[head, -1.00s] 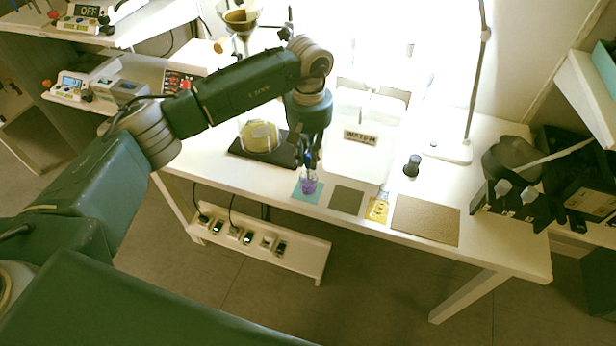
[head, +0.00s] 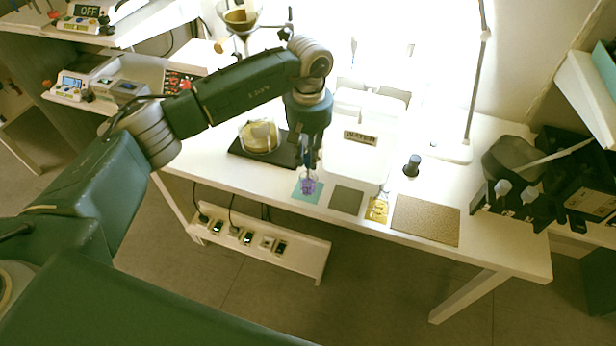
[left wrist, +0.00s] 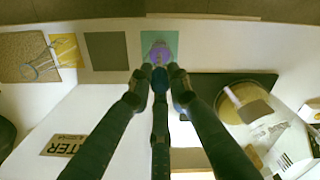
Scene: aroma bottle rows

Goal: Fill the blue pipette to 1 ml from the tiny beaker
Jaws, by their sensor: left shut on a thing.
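My left gripper (head: 309,163) is shut on the blue pipette, directly above the tiny beaker. The pipette's blue bulb (left wrist: 160,77) shows between the fingertips in the left wrist view. The tiny beaker (head: 308,187) looks purple and stands on a teal mat (head: 298,195) at the table's front edge; it also shows in the left wrist view (left wrist: 158,52). The pipette points down toward the beaker; its tip and the liquid level are too small to tell. My right gripper is not in view.
A grey mat (head: 347,200), a yellow mat (head: 377,210) and a brown mat (head: 426,219) lie to the right. A clear container labelled WATER (head: 360,137) stands behind them. A small dark cylinder (head: 412,166) stands right.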

